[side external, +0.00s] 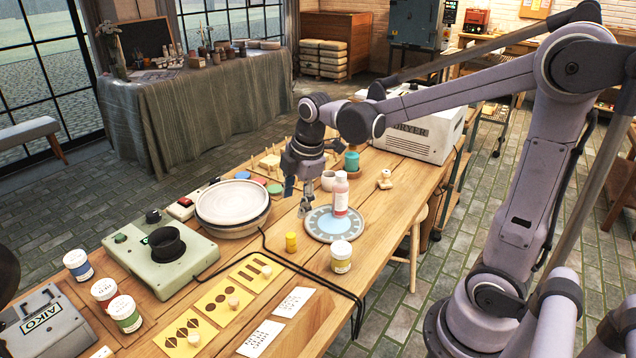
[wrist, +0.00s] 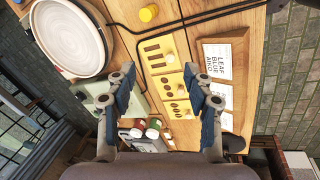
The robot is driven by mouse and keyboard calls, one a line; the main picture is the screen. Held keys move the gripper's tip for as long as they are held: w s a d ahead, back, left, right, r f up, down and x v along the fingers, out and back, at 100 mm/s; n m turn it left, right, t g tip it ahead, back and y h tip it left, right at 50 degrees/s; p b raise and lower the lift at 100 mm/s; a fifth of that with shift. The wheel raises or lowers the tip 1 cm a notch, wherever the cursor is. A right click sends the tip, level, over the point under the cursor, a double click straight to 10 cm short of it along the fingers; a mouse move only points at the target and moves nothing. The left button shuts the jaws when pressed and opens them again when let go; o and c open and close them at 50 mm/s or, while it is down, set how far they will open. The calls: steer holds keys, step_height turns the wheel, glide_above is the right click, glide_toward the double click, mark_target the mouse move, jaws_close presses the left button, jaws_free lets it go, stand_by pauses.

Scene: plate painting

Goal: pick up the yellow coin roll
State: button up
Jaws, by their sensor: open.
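The yellow coin roll (side external: 291,242) stands upright on the wooden table, left of the painted plate (side external: 319,236) and near a black cable. It also shows at the top of the wrist view as a small yellow cylinder (wrist: 148,13), beyond my fingertips. My gripper (side external: 298,198) is above the table, between the round white dish and the pink bottle, up and a little right of the roll in the side view. In the wrist view its two blue-padded fingers (wrist: 160,88) are wide apart with nothing held between them.
A pink bottle (side external: 341,194) stands on the painted plate, and a labelled jar (side external: 341,257) stands in front. The large white dish (side external: 232,203) is to the left. A black cable (side external: 318,277) runs between the roll and the yellow pattern cards (side external: 244,278).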

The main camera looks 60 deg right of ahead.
mark_target(291, 234)
steer(key=w+d+f+n+g, duration=0.1)
steer(key=w+f+n, duration=0.1)
steer(key=n, duration=0.1)
steer(key=w+d+f+n+g, duration=0.1)
steer(key=w+d+f+n, duration=0.1)
steer(key=f+n, duration=0.1)
steer(key=w+d+f+n, duration=0.1)
steer(key=w+f+n, duration=0.1)
steer(key=f+n, duration=0.1)
steer(key=shift+w+d+f+g, duration=0.15)
steer(key=shift+d+g, duration=0.25)
steer(key=shift+w+d+f+n, duration=0.2)
steer(key=shift+f+n, duration=0.2)
steer(key=shift+f, duration=0.2)
step_height(291, 234, down, 4)
steer(key=shift+f, duration=0.2)
steer(key=shift+s+a+f, duration=0.15)
steer(key=shift+f, duration=1.4)
steer(key=shift+s+a+f, duration=0.1)
steer(key=shift+f, duration=1.45)
steer(key=shift+c, duration=0.2)
jaws_close()
